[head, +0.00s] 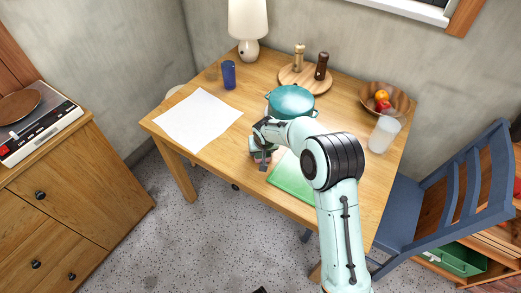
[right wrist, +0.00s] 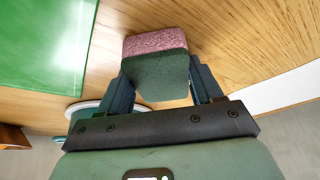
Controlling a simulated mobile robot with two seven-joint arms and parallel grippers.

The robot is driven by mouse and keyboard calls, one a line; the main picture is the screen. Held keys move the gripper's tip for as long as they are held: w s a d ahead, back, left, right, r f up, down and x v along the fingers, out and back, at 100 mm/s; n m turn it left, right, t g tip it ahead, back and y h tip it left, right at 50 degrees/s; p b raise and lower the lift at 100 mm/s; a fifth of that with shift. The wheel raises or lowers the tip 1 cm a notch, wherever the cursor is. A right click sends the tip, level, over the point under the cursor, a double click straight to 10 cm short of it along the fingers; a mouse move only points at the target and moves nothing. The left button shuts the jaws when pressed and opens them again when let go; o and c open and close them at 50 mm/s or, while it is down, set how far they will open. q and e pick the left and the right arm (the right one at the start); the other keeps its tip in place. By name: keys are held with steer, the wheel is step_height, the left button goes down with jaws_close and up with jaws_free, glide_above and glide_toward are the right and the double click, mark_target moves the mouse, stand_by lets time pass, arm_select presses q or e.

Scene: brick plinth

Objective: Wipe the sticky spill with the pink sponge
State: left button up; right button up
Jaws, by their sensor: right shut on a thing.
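My right gripper (head: 262,161) is over the front part of the wooden table (head: 231,160), between the white paper and the green mat. In the right wrist view the gripper (right wrist: 158,80) is shut on the pink sponge (right wrist: 155,42), which has a pink layer and a dark green layer. The sponge sits between the two fingers, close to the tabletop; I cannot tell whether it touches. In the head view the sponge is mostly hidden by the gripper. I see no clear spill in either view. My left gripper is not in view.
A green mat (head: 289,181) lies right of the gripper, partly behind my arm. A white paper sheet (head: 198,119) lies left. Behind stand a teal pot (head: 291,101), blue cup (head: 229,74), lamp (head: 248,25), fruit bowl (head: 384,99) and clear cup (head: 383,134). A blue chair (head: 440,195) stands right.

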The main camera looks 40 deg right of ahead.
steer(key=shift+w+d+r+p, duration=0.15)
steer(key=shift+d+r+p, duration=0.1)
steer(key=shift+r, duration=0.3)
steer(key=shift+w+d+r+p, duration=0.1)
steer(key=shift+d+r+p, duration=0.15)
steer(key=shift+r, duration=0.3)
steer(key=shift+s+a+r+p, duration=0.1)
steer(key=shift+a+r+p, duration=0.15)
steer(key=shift+r, duration=0.15)
steer(key=shift+s+a+r+p, duration=0.1)
steer(key=shift+a+r+p, duration=0.1)
steer(key=shift+r, duration=0.2)
step_height(320, 180, up, 2)
steer(key=shift+w+d+r+p, duration=0.1)
steer(key=shift+d+p, duration=0.05)
steer(key=shift+p, duration=0.55)
steer(key=shift+r+p, duration=0.65)
steer(key=shift+r, duration=0.4)
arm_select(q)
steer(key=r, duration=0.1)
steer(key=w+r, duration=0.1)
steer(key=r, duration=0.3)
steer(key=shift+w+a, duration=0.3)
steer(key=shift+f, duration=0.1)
